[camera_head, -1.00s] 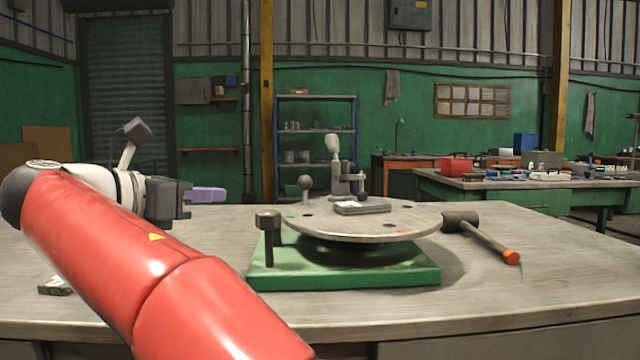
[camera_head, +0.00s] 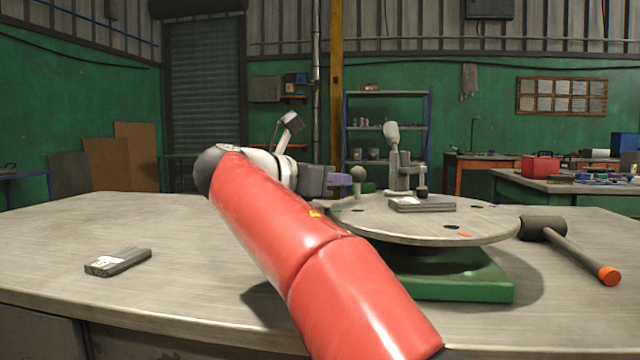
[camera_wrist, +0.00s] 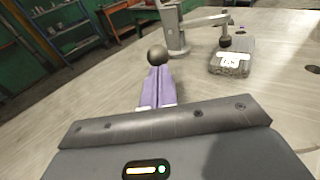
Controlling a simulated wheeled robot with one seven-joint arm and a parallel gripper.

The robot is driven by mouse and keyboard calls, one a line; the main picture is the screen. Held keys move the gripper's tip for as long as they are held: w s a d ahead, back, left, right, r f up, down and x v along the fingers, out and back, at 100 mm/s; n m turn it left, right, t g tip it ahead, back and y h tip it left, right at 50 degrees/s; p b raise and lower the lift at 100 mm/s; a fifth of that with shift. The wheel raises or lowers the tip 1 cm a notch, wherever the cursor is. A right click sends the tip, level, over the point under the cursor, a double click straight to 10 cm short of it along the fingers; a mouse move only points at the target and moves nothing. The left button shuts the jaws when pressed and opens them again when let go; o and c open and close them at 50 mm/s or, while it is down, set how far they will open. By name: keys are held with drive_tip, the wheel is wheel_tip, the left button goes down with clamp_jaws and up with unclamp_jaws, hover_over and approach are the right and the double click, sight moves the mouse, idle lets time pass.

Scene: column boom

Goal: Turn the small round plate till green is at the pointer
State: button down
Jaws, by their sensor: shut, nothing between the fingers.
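The round grey plate (camera_head: 400,230) sits level on a green base (camera_head: 460,282). Its rim carries an orange mark (camera_head: 465,234) at the front and a purple mark (camera_head: 477,206) at the right. I cannot clearly make out a green mark. A ball knob (camera_head: 358,174) stands at the plate's far left; it also shows in the wrist view (camera_wrist: 157,55). My gripper (camera_head: 346,179), with purple fingers, is shut and empty. Its fingertips (camera_wrist: 158,72) are close to the knob; contact cannot be told. My red arm hides the base's left part, and no pointer shows.
A clamp (camera_head: 394,165) and a labelled grey block (camera_head: 425,206) are on the plate. A mallet (camera_head: 575,250) lies to its right. Another labelled block (camera_head: 118,262) lies on the table at left. The table's left side is mostly clear.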

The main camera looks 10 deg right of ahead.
drive_tip(key=shift+w+d, duration=0.15)
drive_tip(key=shift+d, duration=0.1)
